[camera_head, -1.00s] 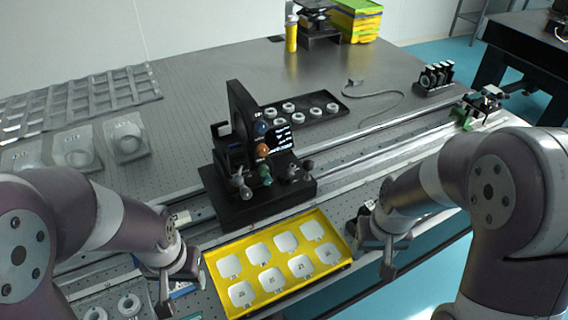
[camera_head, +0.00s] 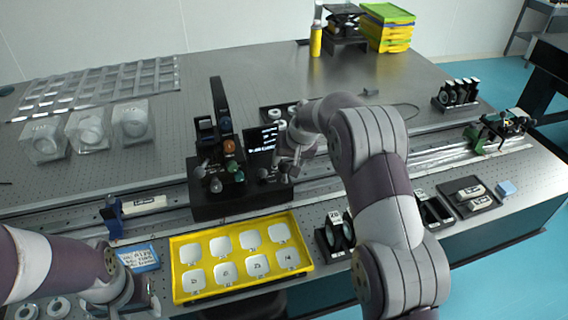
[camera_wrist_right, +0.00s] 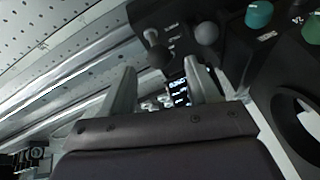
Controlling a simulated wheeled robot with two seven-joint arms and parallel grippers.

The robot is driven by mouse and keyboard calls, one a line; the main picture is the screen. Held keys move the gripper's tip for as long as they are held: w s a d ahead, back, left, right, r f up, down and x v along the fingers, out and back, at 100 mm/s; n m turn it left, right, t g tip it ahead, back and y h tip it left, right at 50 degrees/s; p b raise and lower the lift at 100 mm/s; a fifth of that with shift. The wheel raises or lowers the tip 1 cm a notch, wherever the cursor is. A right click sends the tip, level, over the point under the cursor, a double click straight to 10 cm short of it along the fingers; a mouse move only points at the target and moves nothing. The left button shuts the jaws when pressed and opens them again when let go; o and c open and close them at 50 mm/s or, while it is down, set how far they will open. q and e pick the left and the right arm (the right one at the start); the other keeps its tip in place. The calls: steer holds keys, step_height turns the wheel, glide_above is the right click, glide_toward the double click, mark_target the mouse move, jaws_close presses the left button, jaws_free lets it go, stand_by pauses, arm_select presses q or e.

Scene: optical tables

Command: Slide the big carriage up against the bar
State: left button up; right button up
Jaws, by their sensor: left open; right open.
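The big carriage (camera_head: 235,198) is a black block with an upright ring plate, coloured knobs and a small lit display. It sits on the rail in the middle of the head view. My right gripper (camera_head: 290,162) is open beside its right end, near the display. In the right wrist view the open fingers (camera_wrist_right: 160,92) point at the carriage's black body (camera_wrist_right: 185,18), with grey and black ball knobs ahead; I cannot tell if they touch. A white labelled bar (camera_head: 145,204) lies by the rail left of the carriage, beside a blue upright piece. My left gripper (camera_head: 122,302) is open at lower left.
A yellow tray (camera_head: 174,262) of white pieces stands in front of the carriage. The rail (camera_head: 420,160) runs clear rightward to a green clamp (camera_head: 478,142). Clear boxes (camera_head: 88,130) stand at back left. Black holders (camera_head: 335,235) stand right of the tray.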

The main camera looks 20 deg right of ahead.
mark_target(286, 165)
steer(key=x, duration=0.3)
steer(key=shift+w+f, duration=0.1)
steer(key=shift+f, duration=0.15)
steer(key=shift+w+f, duration=0.1)
steer(key=shift+f, duration=0.1)
steer(key=shift+c, duration=0.2)
